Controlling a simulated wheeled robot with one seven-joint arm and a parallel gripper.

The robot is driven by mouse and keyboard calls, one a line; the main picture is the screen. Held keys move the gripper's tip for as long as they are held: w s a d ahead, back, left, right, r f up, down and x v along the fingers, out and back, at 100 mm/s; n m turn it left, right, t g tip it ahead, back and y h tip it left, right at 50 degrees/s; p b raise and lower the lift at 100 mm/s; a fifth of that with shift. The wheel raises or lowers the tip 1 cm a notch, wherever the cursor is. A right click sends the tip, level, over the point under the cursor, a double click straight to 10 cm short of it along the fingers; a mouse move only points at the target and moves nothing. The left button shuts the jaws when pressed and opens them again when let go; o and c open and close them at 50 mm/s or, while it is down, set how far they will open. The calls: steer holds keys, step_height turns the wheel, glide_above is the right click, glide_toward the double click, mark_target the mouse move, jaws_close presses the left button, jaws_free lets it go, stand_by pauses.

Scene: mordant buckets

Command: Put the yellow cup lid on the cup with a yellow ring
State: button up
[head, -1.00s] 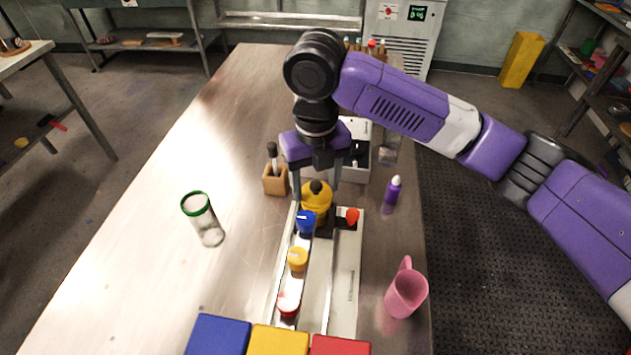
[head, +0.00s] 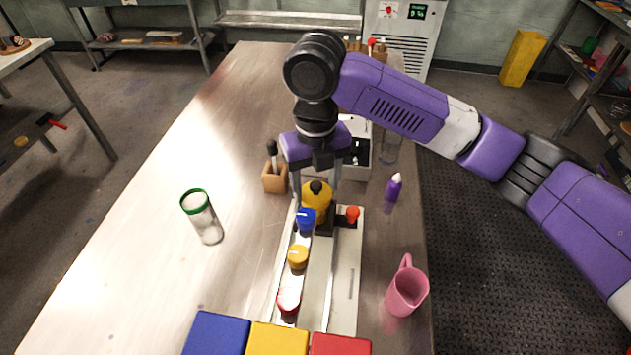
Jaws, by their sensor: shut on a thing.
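The yellow lid (head: 318,203) with a black knob is between the two fingers of my gripper (head: 316,194), which is shut on it. It is at the far end of the white rail unit (head: 347,285), just behind a small blue-topped piece (head: 306,219). A small yellow-topped piece (head: 298,256) stands on the rail nearer me. I cannot tell whether it is a cup, and no cup with a yellow ring shows clearly. What is under the held lid is hidden.
A clear cup with a green ring (head: 203,218) stands at left. A pink mug (head: 407,291) and purple bottle (head: 393,187) stand at right. A wooden holder (head: 274,180) is left of my gripper. Blue (head: 218,335), yellow and red blocks lie in front. The left tabletop is mostly clear.

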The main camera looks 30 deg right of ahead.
steer(key=shift+f, duration=0.2)
steer(key=o, duration=1.4)
steer(key=shift+r+b, duration=0.45)
steer(key=shift+r, duration=3.45)
steer(key=shift+r, duration=0.1)
